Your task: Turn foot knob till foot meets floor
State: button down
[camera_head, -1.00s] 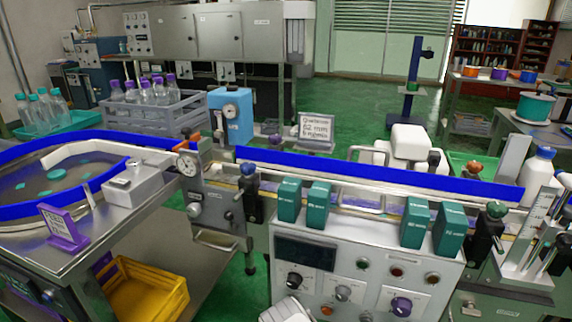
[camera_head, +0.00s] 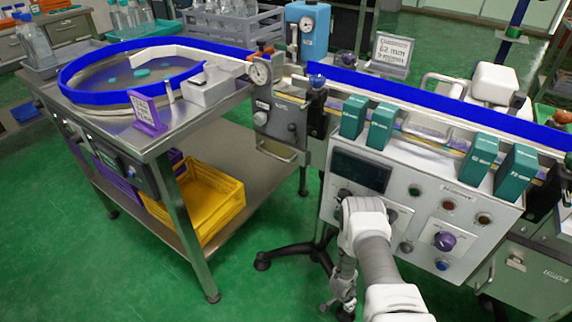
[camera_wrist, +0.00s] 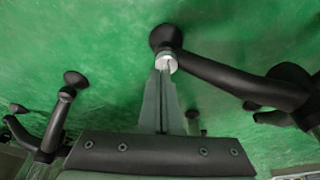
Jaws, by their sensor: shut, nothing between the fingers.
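In the wrist view, a black splayed leg (camera_wrist: 225,78) ends near a round black foot (camera_wrist: 163,36) over the green floor. A small pale knob (camera_wrist: 168,63) sits by that foot, right at my fingertips. My gripper (camera_wrist: 164,74) is shut with its two fingers together, the tips at or just short of the knob; I cannot tell if they touch. Whether the foot touches the floor is not clear. In the head view, the black leg base (camera_head: 290,252) stands under the conveyor; my arm hides part of it, and the knob cannot be made out.
Other black legs (camera_wrist: 55,125) spread at left and right in the wrist view. In the head view, the control cabinet (camera_head: 385,185) stands above and behind my arm. A steel table with a yellow crate (camera_head: 212,200) on its lower shelf is at left. Green floor is open in front.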

jog(key=shift+f, duration=0.1)
jog(key=shift+s+a+b+x, duration=0.1)
jog(key=shift+a+b+x, duration=0.25)
jog(key=shift+x, duration=0.75)
jog(key=shift+s+a+b+x, duration=0.15)
jog(key=shift+b+x, duration=0.4)
jog(key=shift+x, duration=0.55)
jog(key=shift+s+a+b+x, duration=0.15)
jog(key=shift+b+x, duration=0.3)
jog(key=shift+x, duration=0.65)
jog(key=shift+f, duration=0.2)
jog(key=shift+w+d, duration=0.2)
jog(key=shift+w, duration=0.1)
jog(key=shift+w+a, duration=0.1)
jog(key=shift+w+a, duration=0.35)
jog(key=shift+w, duration=0.75)
